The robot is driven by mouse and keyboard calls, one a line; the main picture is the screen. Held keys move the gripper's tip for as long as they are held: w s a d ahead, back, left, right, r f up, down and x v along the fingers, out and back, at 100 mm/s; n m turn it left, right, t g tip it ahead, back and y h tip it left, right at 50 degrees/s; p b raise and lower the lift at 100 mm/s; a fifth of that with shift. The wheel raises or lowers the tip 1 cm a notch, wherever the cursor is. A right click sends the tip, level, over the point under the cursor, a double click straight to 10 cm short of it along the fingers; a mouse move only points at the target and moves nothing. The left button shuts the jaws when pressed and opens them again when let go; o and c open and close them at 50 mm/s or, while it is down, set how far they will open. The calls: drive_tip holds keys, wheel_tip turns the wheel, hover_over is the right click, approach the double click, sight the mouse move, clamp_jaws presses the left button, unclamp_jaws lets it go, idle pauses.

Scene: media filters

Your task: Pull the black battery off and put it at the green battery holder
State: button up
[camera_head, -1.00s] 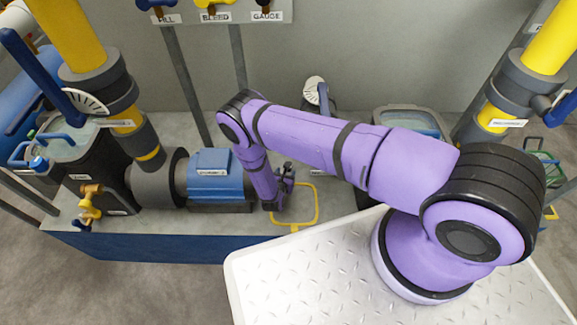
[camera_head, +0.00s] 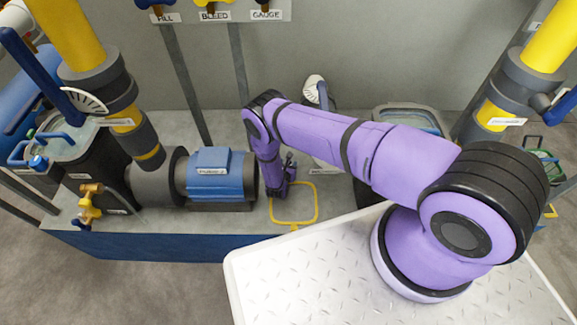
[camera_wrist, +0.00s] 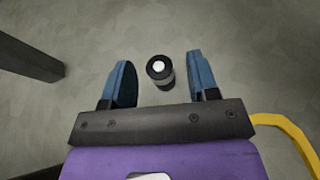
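My gripper (camera_wrist: 159,58) is open in the wrist view, with two blue fingers spread apart. A short black cylinder (camera_wrist: 165,82) with a white top stands between the fingers, apart from both; it looks like the black battery. In the head view my gripper (camera_head: 286,178) is low over the bench, right of the blue pump, and the arm hides what is between its fingers. No green battery holder can be clearly made out; a green-edged item (camera_head: 545,162) shows at the far right, partly hidden by my arm.
A blue pump (camera_head: 216,177) stands just left of my gripper. A yellow outline (camera_head: 294,221) lies on the bench in front of it. A grey bin (camera_head: 410,119) stands behind my arm. A dark post (camera_wrist: 28,58) shows at left in the wrist view.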

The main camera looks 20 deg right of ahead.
clamp_jaws()
drive_tip(key=shift+r, duration=0.15)
